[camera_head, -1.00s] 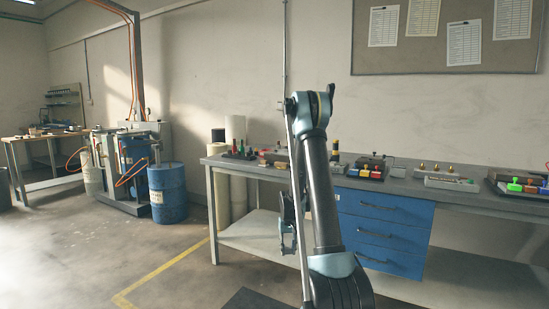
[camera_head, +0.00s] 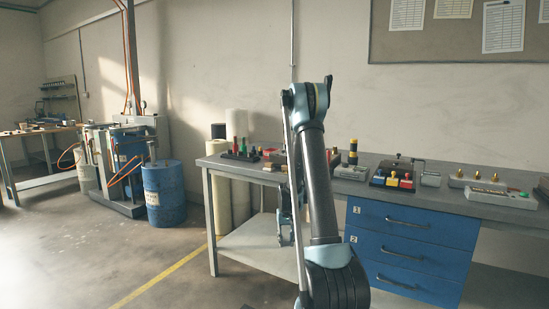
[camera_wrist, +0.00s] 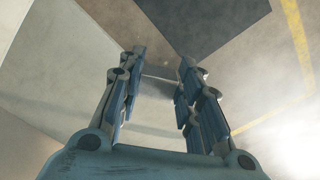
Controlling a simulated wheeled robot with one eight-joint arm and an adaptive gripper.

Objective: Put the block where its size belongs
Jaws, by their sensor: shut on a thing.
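My gripper (camera_wrist: 163,58) points down over the floor in the wrist view, its two blue-grey fingers a little apart. A greyish block (camera_wrist: 158,86) appears to sit between them; it blends with the floor, so its size and edges are hard to tell. In the head view my gripper (camera_head: 285,233) hangs low beside my arm, in front of the bench, and no block can be made out there. The grey workbench (camera_head: 225,164) carries several small fixtures. Under it is a blue drawer unit (camera_head: 410,232) with shut drawers; labels 1 and 2 show.
On the bench stand a rack of coloured pegs (camera_head: 240,152), a black-yellow cylinder (camera_head: 353,152), a tray of coloured blocks (camera_head: 392,180) and a grey box with brass knobs (camera_head: 470,180). A blue barrel (camera_head: 165,193) stands left. Floor before the bench looks clear.

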